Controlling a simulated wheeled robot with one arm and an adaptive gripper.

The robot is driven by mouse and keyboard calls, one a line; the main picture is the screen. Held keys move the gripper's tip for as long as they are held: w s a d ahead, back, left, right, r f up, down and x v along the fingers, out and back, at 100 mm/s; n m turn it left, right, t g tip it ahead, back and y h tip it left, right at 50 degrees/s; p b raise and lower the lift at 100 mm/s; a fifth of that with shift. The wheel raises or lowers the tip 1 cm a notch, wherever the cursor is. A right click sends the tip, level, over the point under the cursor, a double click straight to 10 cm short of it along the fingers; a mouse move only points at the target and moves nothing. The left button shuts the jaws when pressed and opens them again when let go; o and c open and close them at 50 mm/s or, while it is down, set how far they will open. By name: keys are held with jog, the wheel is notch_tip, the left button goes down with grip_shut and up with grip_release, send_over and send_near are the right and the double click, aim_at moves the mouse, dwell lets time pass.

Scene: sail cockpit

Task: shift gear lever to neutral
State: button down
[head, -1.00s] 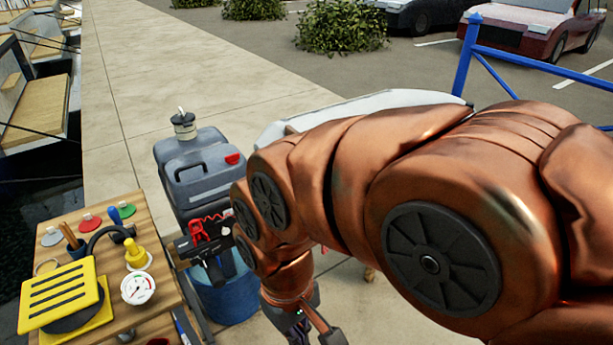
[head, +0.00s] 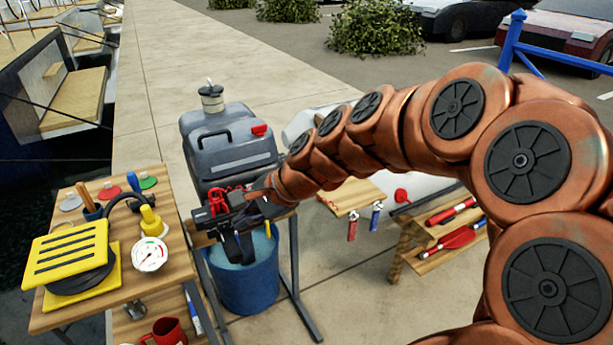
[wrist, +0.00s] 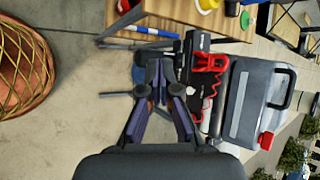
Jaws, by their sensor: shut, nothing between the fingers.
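A grey outboard motor (head: 228,150) stands over a blue bucket; it also shows in the wrist view (wrist: 256,100). Its black tiller arm (head: 212,212), with a red coiled cord (head: 228,194), is at the front; the arm shows in the wrist view (wrist: 196,45). A red lever-like part (head: 259,130) sits on the motor's right side, also in the wrist view (wrist: 266,140). I cannot tell for certain which part is the gear lever. My gripper (wrist: 160,72) is shut and empty, its tips just left of the tiller in the wrist view. In the head view the fingers are hard to make out.
A blue bucket (head: 245,275) stands under the motor. A wooden shelf (head: 440,240) with flares is right.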

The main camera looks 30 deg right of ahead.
jog(key=w+d+f+m+t+h+b, duration=0.1)
jog(key=w+d+m+t+h+b, duration=0.1)
jog(key=d+m, duration=0.4)
jog(key=w+d+f+m+t+h+b, duration=0.1)
jog(key=d+m, duration=0.5)
jog(key=d, duration=0.7)
jog(key=w+d+f+m+t+h+b, duration=0.2)
jog(key=w+d+m, duration=0.3)
jog(key=d, duration=0.5)
jog(key=shift+w+f+m+t+h+b, duration=0.35)
jog(key=shift+m+t+b, duration=0.35)
jog(key=shift+m+t, duration=0.25)
jog(key=shift+s, duration=0.1)
jog(key=w+r+b+x, duration=0.1)
jog(key=r+x, duration=0.1)
jog(key=x, duration=1)
jog(key=shift+w+a, duration=0.2)
jog(key=shift+w, duration=0.25)
jog(key=shift+w+r+p, duration=0.1)
jog(key=shift+r+p, duration=0.15)
jog(key=shift+p, duration=0.3)
